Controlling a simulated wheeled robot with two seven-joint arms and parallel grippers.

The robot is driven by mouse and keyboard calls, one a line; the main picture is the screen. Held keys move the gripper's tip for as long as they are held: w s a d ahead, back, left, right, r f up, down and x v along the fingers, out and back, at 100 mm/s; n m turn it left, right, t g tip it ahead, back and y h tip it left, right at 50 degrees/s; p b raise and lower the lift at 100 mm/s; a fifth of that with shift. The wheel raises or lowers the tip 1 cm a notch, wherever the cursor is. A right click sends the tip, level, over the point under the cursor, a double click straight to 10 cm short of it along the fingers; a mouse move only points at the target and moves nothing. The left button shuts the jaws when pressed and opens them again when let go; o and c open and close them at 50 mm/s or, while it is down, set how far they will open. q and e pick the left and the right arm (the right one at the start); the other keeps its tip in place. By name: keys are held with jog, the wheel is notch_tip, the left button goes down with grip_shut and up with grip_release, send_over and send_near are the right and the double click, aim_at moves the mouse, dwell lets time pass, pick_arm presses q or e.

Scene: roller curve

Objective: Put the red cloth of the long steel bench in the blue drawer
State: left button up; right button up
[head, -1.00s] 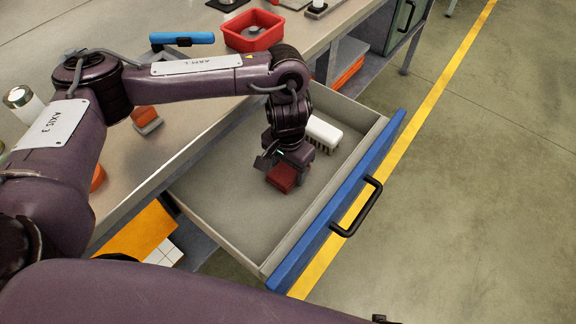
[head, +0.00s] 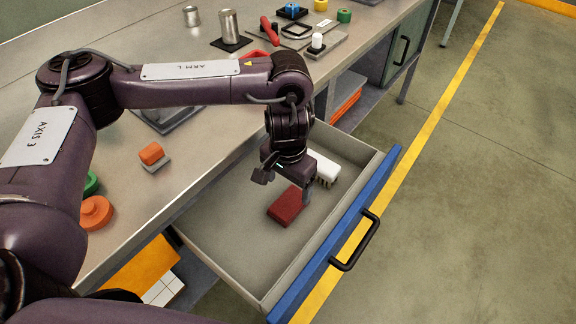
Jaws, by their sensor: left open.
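The red cloth (head: 285,206) is a small folded block lying on the floor of the open blue drawer (head: 225,232). The drawer's blue front (head: 335,236) with its black handle (head: 357,240) faces right. My left gripper (head: 281,185) is open above the cloth inside the drawer, its fingers around or just above the cloth's upper end; contact cannot be told. The long steel bench (head: 190,185) runs above and left of the drawer. My right gripper is not in view.
A white brush (head: 323,168) lies in the drawer just beyond the cloth. On the bench are an orange-and-grey block (head: 151,154), an orange round piece (head: 96,212), a metal can (head: 228,24) and several tools at the back. Open floor (head: 470,200) lies to the right.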

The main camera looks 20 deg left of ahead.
pick_arm(q)
jog(key=shift+r+p, duration=0.4)
jog(key=shift+r, duration=1.8)
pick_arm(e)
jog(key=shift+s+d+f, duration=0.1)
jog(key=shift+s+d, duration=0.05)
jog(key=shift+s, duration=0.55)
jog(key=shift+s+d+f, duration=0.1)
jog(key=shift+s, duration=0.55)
